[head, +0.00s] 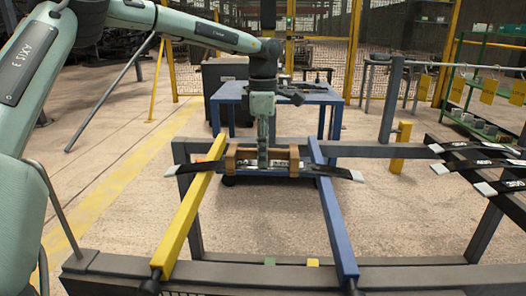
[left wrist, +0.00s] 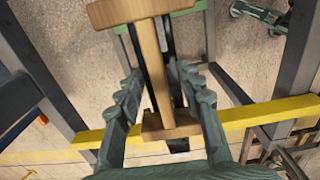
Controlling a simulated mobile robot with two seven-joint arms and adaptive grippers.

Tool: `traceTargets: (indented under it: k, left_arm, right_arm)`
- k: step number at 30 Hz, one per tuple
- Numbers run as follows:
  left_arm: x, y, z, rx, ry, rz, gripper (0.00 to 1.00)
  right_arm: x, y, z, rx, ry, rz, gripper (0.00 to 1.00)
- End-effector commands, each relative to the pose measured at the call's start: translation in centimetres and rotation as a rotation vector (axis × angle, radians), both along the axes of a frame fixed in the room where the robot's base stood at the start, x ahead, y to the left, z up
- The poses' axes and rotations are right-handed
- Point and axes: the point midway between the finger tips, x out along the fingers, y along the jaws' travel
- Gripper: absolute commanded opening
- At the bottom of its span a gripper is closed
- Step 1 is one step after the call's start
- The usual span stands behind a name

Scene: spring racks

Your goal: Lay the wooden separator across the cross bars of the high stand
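The wooden separator (head: 294,160) is a pale bar with a block at each end. It is between the far ends of the yellow bar (head: 190,220) and blue bar (head: 333,215) of the stand, at a dark spring strip (head: 333,172) with light ends. My left gripper (head: 263,160) points down at its middle. In the left wrist view the open fingers (left wrist: 165,92) straddle the separator's bar (left wrist: 153,65), with gaps on both sides. Its near block overlaps the yellow bar (left wrist: 250,114) there. I cannot tell whether the separator touches the bars. My right gripper is out of view.
A blue table (head: 320,98) stands behind the stand. More dark strips (head: 470,163) lie on a rack at the right. The stand's grey front beam (head: 220,275) crosses the near side, with green and yellow blocks on it. The space between the coloured bars is open.

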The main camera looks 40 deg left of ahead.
Motion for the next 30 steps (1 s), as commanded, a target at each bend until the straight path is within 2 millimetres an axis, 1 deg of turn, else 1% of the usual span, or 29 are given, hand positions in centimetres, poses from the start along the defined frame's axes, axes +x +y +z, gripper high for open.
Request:
traceTargets:
  k: [5, 8, 11, 18, 21, 25, 30]
  left_arm:
    - [0.0, 0.0, 0.1, 0.0, 0.0, 0.0, 0.37]
    - [0.1, 0.0, 1.0, 0.002, -0.003, 0.0, 0.37]
    - [0.1, 0.0, 2.6, 0.001, -0.004, 0.0, 0.37]
    - [0.1, 0.0, 7.8, 0.002, -0.005, 0.0, 0.37]
    - [0.1, 0.0, 9.6, 0.001, -0.004, 0.001, 0.37]
    - [0.0, 0.0, 11.2, 0.0, -0.002, 0.0, 0.37]
    - [0.0, 0.0, 12.0, 0.001, 0.001, 0.0, 0.37]
  right_arm:
    - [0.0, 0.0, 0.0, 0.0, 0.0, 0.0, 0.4]
    - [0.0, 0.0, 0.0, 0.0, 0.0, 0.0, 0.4]
    - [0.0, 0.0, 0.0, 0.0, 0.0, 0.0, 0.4]
    - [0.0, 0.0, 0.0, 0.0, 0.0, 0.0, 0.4]
    - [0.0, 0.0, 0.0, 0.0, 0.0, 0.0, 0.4]
    - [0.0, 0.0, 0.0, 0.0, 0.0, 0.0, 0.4]
    - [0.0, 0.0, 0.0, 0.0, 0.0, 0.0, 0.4]
